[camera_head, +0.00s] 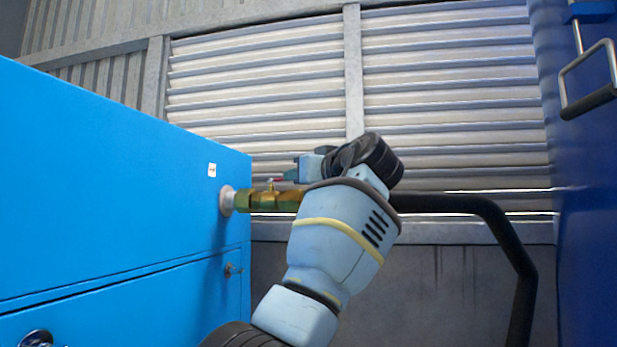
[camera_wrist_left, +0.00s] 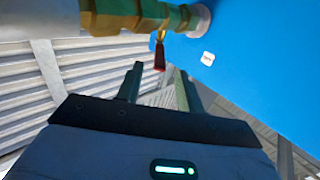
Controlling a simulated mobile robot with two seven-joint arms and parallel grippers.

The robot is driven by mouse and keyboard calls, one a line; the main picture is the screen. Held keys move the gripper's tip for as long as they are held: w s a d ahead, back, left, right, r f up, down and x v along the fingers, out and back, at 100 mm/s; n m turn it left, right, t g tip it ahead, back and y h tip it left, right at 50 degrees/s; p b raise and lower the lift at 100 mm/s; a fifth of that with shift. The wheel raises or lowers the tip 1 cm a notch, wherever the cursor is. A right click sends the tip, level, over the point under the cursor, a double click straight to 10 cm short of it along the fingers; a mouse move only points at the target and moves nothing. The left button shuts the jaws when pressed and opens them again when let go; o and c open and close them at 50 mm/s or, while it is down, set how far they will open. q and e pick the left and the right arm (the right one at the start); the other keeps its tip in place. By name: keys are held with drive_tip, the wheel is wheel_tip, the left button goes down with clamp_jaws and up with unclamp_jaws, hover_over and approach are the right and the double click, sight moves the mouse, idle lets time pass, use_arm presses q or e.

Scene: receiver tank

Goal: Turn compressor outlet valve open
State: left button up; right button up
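The compressor outlet valve is a brass fitting (camera_head: 262,200) on the side of the blue compressor cabinet (camera_head: 120,190). In the left wrist view the brass body (camera_wrist_left: 130,12) crosses the top, and a small red handle (camera_wrist_left: 160,56) sticks out from it. My left gripper (camera_head: 290,174) is close above the valve in the head view, partly hidden by its own wrist. In the left wrist view its two fingers (camera_wrist_left: 160,76) are apart, with the red handle just beyond the fingertips and between them. No contact shows. My right gripper is not in view.
A black hose (camera_head: 480,205) runs right from behind my arm and bends down. A dark blue container (camera_head: 585,200) with a metal handle (camera_head: 588,80) stands at the right. A louvred wall (camera_head: 450,100) closes the back. A small white label (camera_head: 212,170) is above the valve.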

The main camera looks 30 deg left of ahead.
use_arm(q)
drive_tip(key=shift+v, duration=0.85)
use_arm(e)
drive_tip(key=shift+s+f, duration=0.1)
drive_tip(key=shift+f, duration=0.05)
use_arm(q)
drive_tip(key=shift+c, duration=0.3)
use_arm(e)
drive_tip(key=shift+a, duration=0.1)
